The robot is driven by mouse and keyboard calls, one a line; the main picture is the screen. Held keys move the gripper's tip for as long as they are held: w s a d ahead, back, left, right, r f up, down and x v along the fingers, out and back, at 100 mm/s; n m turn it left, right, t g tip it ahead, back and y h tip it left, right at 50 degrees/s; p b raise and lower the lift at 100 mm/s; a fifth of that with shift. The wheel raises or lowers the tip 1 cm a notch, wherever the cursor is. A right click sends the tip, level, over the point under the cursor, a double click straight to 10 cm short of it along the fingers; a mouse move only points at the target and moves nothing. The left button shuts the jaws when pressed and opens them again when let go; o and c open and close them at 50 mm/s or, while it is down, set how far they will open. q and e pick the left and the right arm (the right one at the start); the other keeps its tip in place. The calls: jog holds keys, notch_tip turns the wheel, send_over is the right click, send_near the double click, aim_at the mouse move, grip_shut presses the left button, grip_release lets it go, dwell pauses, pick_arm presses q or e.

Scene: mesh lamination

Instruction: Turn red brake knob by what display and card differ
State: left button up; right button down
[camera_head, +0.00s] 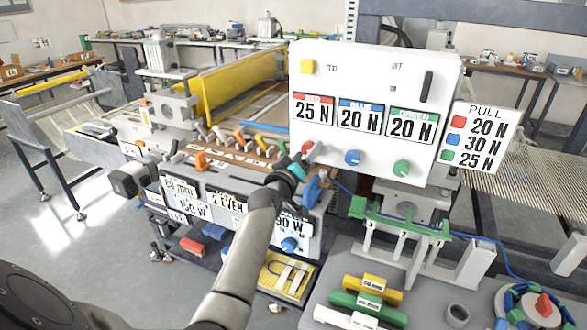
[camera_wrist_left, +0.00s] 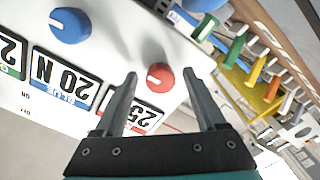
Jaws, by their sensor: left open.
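The white panel (camera_head: 378,70) has a red display (camera_head: 312,110) reading 25 N, a blue display (camera_head: 360,116) reading 20 N and a green display (camera_head: 410,125) reading 20 N. The card (camera_head: 484,138) headed PULL lists red 20 N, blue 30 N, green 25 N. The red knob (camera_head: 307,146) sits below the red display, partly hidden by my left gripper (camera_head: 313,157). In the left wrist view the red knob (camera_wrist_left: 160,76) with a white mark shows between the open fingertips of my left gripper (camera_wrist_left: 160,73). I cannot tell whether they touch it. My right gripper is not in view.
A blue knob (camera_head: 353,157) and a green knob (camera_head: 401,168) sit right of the red one. A lower control box (camera_head: 258,222) with labels is behind my left arm. A green-topped stand (camera_head: 400,218) is below the panel. Coloured bars (camera_head: 368,299) lie at the front.

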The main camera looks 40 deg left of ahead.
pick_arm(q)
jog(key=s+d, duration=0.2)
jog(key=s, duration=1.2)
jog(key=shift+s+d, duration=0.25)
jog(key=shift+d, duration=0.1)
jog(key=s+d+f+m+g+h, duration=0.5)
jog(key=s+d+f+m+g, duration=0.5)
jog(key=s+d+f, duration=0.5)
jog(key=s+d+f+m+g+y, duration=0.1)
jog(key=s+d+f+m+g, duration=0.2)
jog(key=s, duration=0.6)
notch_tip(320, 180, down, 26)
jog(key=s+g+b, duration=0.1)
jog(key=g+b, duration=0.1)
jog(key=b, duration=0.4)
jog(key=s+a+f+b, duration=0.1)
jog(key=s+f+b, duration=0.2)
jog(key=s+f, duration=0.5)
jog(key=s+a+f+g+b, duration=0.1)
jog(key=s+f+b, duration=0.3)
jog(key=s+f, duration=0.4)
notch_tip(320, 180, down, 6)
jog(key=shift+a+f+n+g+y, duration=0.2)
jog(key=shift+a+n+g+y, duration=0.1)
jog(key=shift+a, duration=0.2)
